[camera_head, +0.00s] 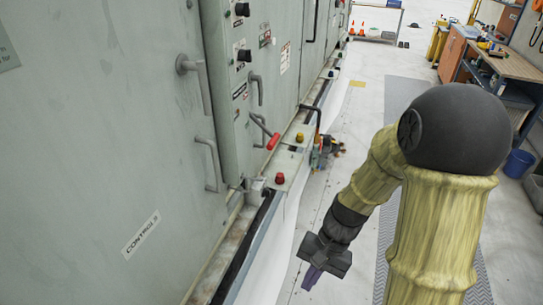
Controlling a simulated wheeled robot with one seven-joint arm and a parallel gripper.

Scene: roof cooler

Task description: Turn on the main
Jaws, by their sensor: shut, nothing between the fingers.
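A tall grey-green cabinet stands along the left (120,110). On its narrower protruding panel is a lever with a red grip (273,141), angled down to the right. Two black rotary knobs sit higher on the panel, an upper one (242,9) and a lower one (244,55). Labels beside them are too small to read, so I cannot tell which control is marked main. My gripper (311,278) is shut and empty, pointing down over the floor, right of and nearer than the cabinet, apart from all controls.
Grey door handles (209,165) stick out from the cabinet. A ledge along its base carries a red button (280,178) and a yellow button (299,137). A workbench (505,62) and blue bucket (518,162) stand at right. The pale floor between is mostly open.

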